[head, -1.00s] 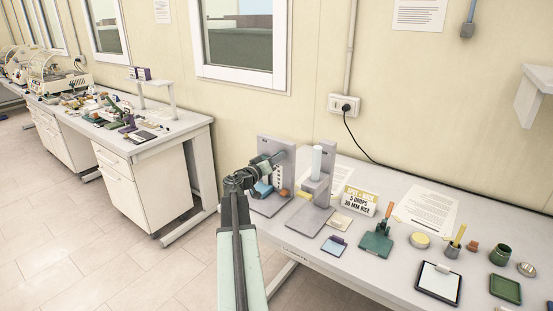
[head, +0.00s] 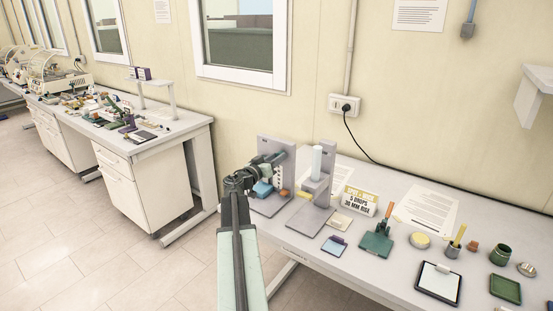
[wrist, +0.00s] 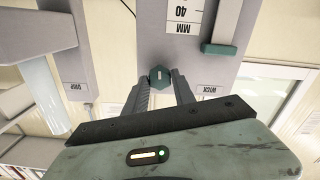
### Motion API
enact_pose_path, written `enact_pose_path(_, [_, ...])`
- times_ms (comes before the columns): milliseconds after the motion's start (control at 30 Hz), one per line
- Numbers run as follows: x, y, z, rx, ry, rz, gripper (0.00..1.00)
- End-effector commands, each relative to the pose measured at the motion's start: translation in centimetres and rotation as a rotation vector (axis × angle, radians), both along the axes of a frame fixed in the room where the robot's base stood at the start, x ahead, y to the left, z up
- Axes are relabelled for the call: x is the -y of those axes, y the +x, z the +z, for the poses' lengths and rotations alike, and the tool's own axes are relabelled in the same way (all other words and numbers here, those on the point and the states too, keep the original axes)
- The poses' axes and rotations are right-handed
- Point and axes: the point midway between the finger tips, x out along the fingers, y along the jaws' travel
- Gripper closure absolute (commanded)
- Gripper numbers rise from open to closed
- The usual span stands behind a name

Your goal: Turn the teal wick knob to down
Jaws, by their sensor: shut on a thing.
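The teal knob (wrist: 159,76) is a small six-sided piece with a pale mark on its face, at the centre of the wrist view. My gripper (wrist: 159,84) is shut on it, one dark finger at each side. The knob is on a grey upright panel (wrist: 150,45). A label reading WICK (wrist: 206,90) is to its right, upside down in the picture. In the head view, my gripper (head: 281,157) reaches to the left grey stand (head: 290,149); the knob is too small to make out there.
A teal bar (wrist: 219,48) on a grey rail and a millimetre scale (wrist: 181,15) are close to the knob. A second stand with a white cylinder (head: 316,162) is just right of my gripper. A sign (head: 360,198) and small items fill the bench.

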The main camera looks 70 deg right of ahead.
Motion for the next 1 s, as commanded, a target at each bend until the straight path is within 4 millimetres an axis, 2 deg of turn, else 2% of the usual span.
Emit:
enact_pose_path(33, [0.0,-0.3,0.0,0.000,0.001,-0.008,1.00])
enact_pose_path(67, [0.0,-0.3,0.0,0.000,0.001,-0.008,0.66])
enact_pose_path(133, [0.0,-0.3,0.0,0.000,0.000,-0.006,0.47])
enact_pose_path(433, [0.0,-0.1,0.0,-0.001,0.000,-0.002,0.47])
enact_pose_path(567, [-0.8,0.1,0.0,-0.001,0.000,0.000,0.47])
enact_pose_path(900, [-6.7,1.5,0.0,-0.001,0.000,0.000,0.47])
enact_pose_path(1000, [-7.6,1.7,0.0,-0.001,0.000,-0.003,0.47])
